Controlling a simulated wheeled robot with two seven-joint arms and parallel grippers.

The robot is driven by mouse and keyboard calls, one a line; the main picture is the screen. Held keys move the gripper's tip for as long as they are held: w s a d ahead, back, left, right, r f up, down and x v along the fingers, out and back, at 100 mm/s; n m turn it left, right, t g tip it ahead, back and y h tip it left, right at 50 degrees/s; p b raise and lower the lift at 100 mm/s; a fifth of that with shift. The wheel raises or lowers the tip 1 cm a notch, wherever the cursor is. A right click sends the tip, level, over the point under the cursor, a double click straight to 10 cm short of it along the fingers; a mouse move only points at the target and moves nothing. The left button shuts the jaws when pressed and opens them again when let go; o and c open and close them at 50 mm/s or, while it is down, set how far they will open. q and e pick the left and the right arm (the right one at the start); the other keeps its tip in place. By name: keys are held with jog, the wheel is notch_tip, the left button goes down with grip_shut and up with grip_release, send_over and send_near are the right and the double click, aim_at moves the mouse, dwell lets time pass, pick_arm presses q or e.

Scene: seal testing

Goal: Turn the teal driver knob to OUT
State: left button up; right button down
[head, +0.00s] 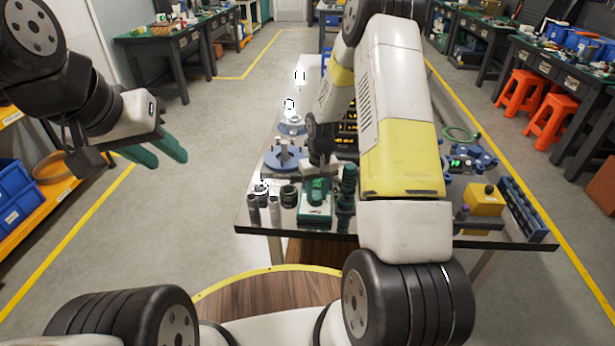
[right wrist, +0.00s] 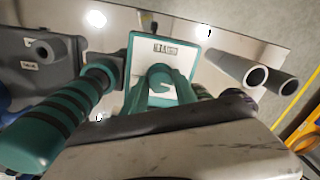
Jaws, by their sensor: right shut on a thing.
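The teal driver unit (head: 314,215) stands near the table's front edge. In the right wrist view its white face (right wrist: 182,55) has a teal rim and a small dark label I cannot read. The teal knob (right wrist: 159,72) on this face is partly hidden between the fingers of my right gripper (right wrist: 160,88). That gripper is shut on the knob, and it also shows above the unit in the head view (head: 318,182). I cannot tell which position the knob points to. My left gripper (head: 163,156) is open and empty, left of the table over the floor.
A teal-and-black striped handle (right wrist: 55,122) stands close beside my right gripper. Grey cylinders (head: 275,210) stand left of the unit. A blue round fixture (head: 284,160) is behind it. A yellow box (head: 485,200) and blue rack (head: 525,208) are at right.

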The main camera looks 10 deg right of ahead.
aim_at(317, 196)
dwell(0.3)
jog(key=c, duration=1)
grip_release()
jog(key=shift+r, duration=0.1)
notch_tip(317, 196, up, 8)
jog(key=shift+d+f, duration=0.15)
